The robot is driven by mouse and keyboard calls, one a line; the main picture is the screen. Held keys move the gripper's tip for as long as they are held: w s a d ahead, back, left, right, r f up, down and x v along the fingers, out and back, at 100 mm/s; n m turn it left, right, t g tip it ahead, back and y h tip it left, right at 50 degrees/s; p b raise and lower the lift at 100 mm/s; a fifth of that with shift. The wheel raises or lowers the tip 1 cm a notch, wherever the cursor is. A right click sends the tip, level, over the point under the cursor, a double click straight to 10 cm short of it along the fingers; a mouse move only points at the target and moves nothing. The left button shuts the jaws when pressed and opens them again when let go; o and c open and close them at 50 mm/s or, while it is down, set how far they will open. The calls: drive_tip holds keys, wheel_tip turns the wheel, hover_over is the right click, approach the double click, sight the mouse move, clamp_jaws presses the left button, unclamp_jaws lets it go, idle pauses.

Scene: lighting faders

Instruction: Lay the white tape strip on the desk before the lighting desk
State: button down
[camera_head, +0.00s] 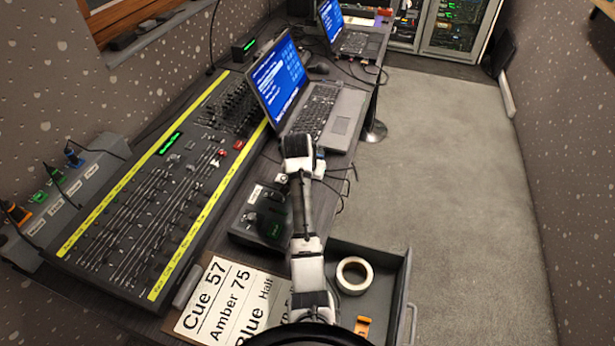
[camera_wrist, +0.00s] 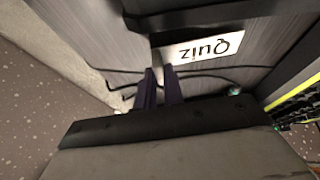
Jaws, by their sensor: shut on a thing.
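The white tape strip (camera_wrist: 207,47), lettered "Quiz", shows in the wrist view over the grey wood-grain desk (camera_wrist: 105,62). My gripper (camera_wrist: 161,72) is shut on the strip's left end there, with two dark purple fingers close together. I cannot tell whether the strip touches the desk. In the head view my arm hides the fingers, between the laptop and a small black box. The lighting desk (camera_head: 165,190), with rows of faders and yellow label strips, is left of my arm. Its yellow edge shows at the right of the wrist view.
The small black box (camera_head: 248,225) stands close to my gripper. An open laptop (camera_head: 340,115) is beyond it. An open drawer (camera_head: 375,250) holds a tape roll (camera_head: 354,275) and an orange item (camera_head: 362,326). A cue sheet (camera_head: 222,300) lies nearby. Black cables (camera_wrist: 225,69) cross near the fingers.

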drive_tip(key=shift+f, duration=0.4)
drive_tip(key=shift+f, duration=0.1)
drive_tip(key=c, duration=1.5)
unclamp_jaws()
drive_tip(key=b+v, duration=0.1)
drive_tip(key=v, duration=1.1)
